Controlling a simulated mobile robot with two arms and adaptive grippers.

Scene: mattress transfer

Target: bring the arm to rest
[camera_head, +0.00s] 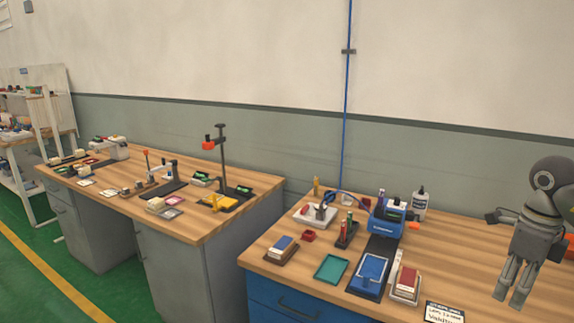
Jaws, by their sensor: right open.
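My right gripper (511,290) hangs at the right of the head view, with its grey fingers pointing down over the right part of the near workbench (480,250). It is open, with nothing seen between its fingers. It appears apart from the items on the bench; its exact height above the wood is hard to tell. Part of my right arm shows above it at the right edge. My left gripper is not in view.
A small dark label sign (443,312) lies left of the gripper. Another cluttered bench (215,218) stands beyond a gap.

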